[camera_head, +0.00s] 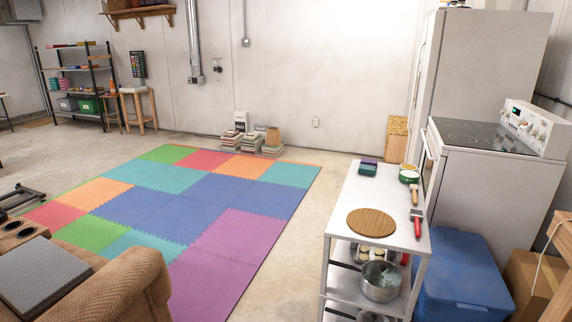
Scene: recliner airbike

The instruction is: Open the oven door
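The oven (497,185) is the white stove at the right, with a dark glass cooktop (478,135) and a control panel with knobs (537,127) along its right side. I see mainly its plain side. Its front faces left, seen at a steep angle; a thin strip of the door (430,165) with a white handle shows beside the cart. The door looks shut, though its lower part is hidden behind the cart. Neither of my grippers is in view.
A white cart (338,226) with a round wooden board (371,222), a pot (380,281) and utensils stands close before the oven. A blue bin (462,275) and cardboard box (528,280) sit nearby. A brown recliner (125,285) is lower left. The coloured mat (215,205) is clear.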

